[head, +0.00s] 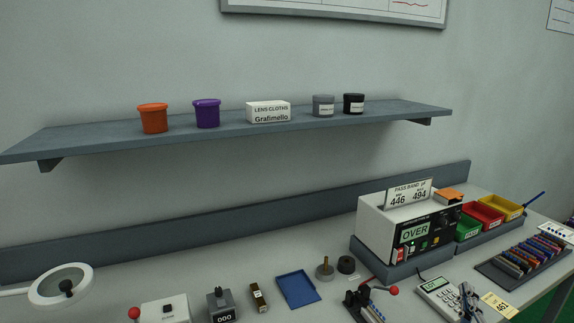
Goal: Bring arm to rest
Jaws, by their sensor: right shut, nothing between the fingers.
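My left gripper is not seen.
Behind stand a white meter (382,222) reading OVER, coloured bins (484,216) and a rack of coloured pieces (522,262). A blue tray (298,289) lies at the middle. A shelf (235,128) holds tubs and a box.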

